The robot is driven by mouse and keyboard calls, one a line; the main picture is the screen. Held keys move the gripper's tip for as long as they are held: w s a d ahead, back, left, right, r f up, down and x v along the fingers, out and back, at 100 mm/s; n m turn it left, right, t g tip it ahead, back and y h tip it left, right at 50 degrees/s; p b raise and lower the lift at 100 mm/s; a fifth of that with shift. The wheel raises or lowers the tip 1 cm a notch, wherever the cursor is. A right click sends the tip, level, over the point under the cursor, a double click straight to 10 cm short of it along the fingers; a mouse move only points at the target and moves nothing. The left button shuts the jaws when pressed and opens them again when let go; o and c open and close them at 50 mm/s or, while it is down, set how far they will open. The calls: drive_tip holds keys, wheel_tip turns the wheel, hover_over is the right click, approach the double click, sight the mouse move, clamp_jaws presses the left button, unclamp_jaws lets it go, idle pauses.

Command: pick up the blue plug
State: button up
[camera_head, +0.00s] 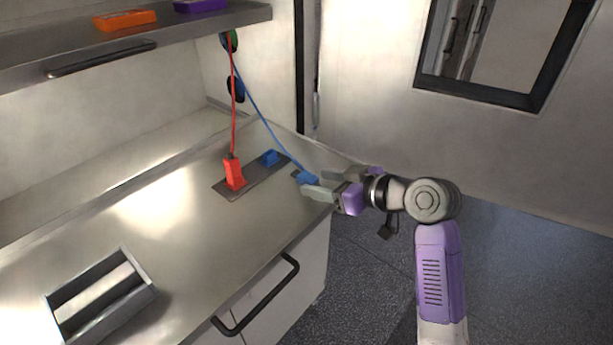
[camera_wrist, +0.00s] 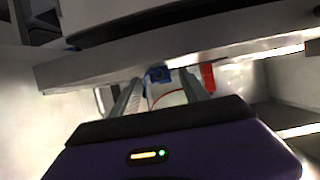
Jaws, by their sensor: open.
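The blue plug (camera_head: 307,178) is at the lower end of a blue cable (camera_head: 262,118), by the counter's right edge. My gripper (camera_head: 312,183) reaches in from the right with its fingers apart, and its fingertips are at the plug. In the wrist view my two fingers (camera_wrist: 161,84) are spread, with a blue block (camera_wrist: 158,75) showing between their tips. I cannot tell whether either finger touches the plug, which is partly hidden by the near finger in the head view.
A red plug (camera_head: 234,173) stands on a dark plate (camera_head: 228,194), left of a blue socket block (camera_head: 269,158). A red cable (camera_head: 234,100) rises from it. A metal tray (camera_head: 136,264) lies front left. A black handle (camera_head: 268,302) juts from the counter front. A shelf (camera_head: 180,33) hangs above.

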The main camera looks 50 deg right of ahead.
drive_tip(key=shift+w+f, duration=0.25)
drive_tip(key=shift+w, duration=0.35)
clamp_jaws()
drive_tip(key=shift+r, duration=0.15)
wheel_tip(320, 180, up, 20)
idle(0.3)
idle(0.4)
